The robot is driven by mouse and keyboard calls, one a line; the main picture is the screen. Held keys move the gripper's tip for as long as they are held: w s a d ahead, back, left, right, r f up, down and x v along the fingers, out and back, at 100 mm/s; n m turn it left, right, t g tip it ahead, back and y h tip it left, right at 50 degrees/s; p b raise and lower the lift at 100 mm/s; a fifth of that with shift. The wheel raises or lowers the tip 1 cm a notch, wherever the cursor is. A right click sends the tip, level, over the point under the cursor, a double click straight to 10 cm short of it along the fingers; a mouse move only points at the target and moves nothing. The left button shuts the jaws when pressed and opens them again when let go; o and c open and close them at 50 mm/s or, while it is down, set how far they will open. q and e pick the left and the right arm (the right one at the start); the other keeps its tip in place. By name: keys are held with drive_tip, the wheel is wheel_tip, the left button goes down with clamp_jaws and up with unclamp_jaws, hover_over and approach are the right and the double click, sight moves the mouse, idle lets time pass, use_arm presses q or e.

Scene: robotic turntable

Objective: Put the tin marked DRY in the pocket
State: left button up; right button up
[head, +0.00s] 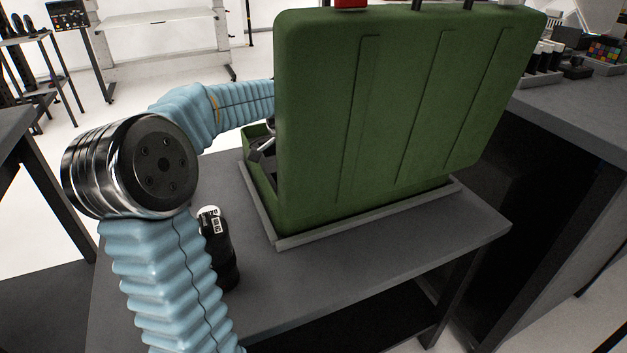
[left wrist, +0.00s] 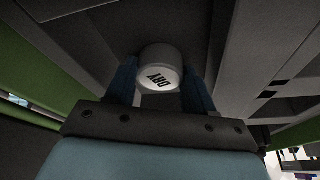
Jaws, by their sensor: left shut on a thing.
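The tin marked DRY (left wrist: 158,70) shows its pale round end with black letters in the left wrist view. My left gripper (left wrist: 160,88) is shut on it, with one blue finger on each side. Grey walls of compartments surround the tin there; I cannot tell whether it is above a pocket or partly inside one. In the head view my left arm reaches behind the raised green panel of the case (head: 400,120), which hides the tin and nearly all of the gripper. My right gripper is in neither view.
A black container (head: 220,262) with a white, dark-printed top stands on the grey table (head: 330,290), partly behind my left arm. The case sits in a grey tray (head: 370,218). A dark counter (head: 570,110) with small items stands at the right.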

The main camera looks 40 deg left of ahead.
use_arm(q)
drive_tip(key=shift+f, duration=0.15)
drive_tip(key=o, duration=0.8)
drive_tip(key=shift+o, duration=0.2)
drive_tip(key=shift+r, duration=0.25)
drive_tip(key=p+v, duration=0.2)
drive_tip(key=v, duration=0.9)
drive_tip(key=shift+r, duration=0.4)
